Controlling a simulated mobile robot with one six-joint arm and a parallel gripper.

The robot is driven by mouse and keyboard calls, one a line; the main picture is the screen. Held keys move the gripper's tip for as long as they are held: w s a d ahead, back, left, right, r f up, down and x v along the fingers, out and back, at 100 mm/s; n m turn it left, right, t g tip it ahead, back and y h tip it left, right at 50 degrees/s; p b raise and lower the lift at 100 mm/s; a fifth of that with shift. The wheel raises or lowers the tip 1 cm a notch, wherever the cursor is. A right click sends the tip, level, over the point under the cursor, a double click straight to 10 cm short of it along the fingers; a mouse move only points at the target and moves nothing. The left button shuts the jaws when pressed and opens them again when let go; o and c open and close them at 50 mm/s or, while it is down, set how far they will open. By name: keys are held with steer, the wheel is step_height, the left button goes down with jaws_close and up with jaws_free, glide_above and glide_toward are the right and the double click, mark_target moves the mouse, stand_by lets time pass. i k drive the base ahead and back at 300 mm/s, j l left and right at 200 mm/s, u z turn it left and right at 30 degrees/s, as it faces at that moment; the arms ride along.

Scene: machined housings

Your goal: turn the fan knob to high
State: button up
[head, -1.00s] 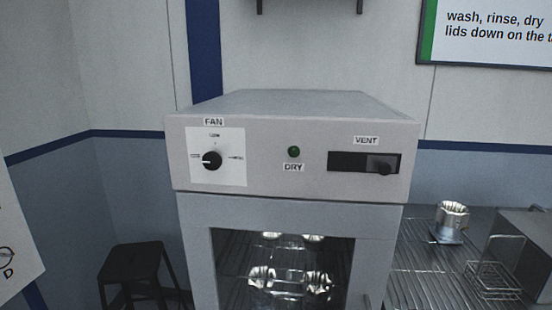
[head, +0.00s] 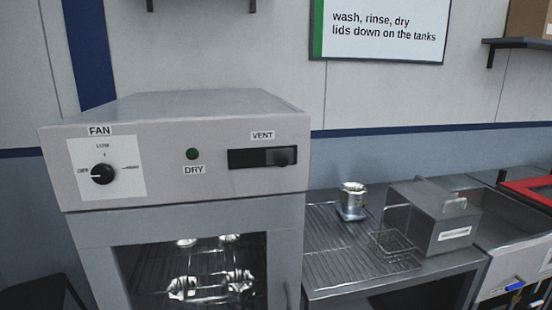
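The fan knob (head: 102,174) is a round black knob on a white plate (head: 132,184) under the FAN label (head: 100,131), at the left of the grey dryer's front panel (head: 215,186). The plate has a mark at the left that seems to read OFF, LOW at the top, and a mark at the right too small to read. The knob's pale pointer line appears to point left, toward the OFF mark. My gripper is not in view.
A vent slider (head: 280,157) sits right in its slot. A green DRY light (head: 192,154) is between. Right of the dryer, a wire-rack counter (head: 330,250) holds a metal housing (head: 352,200), a wire basket (head: 394,246) and a lidded metal tank (head: 432,215). A dark stool (head: 35,292) stands lower left.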

mark_target(102, 174)
steer(key=u, duration=1.55)
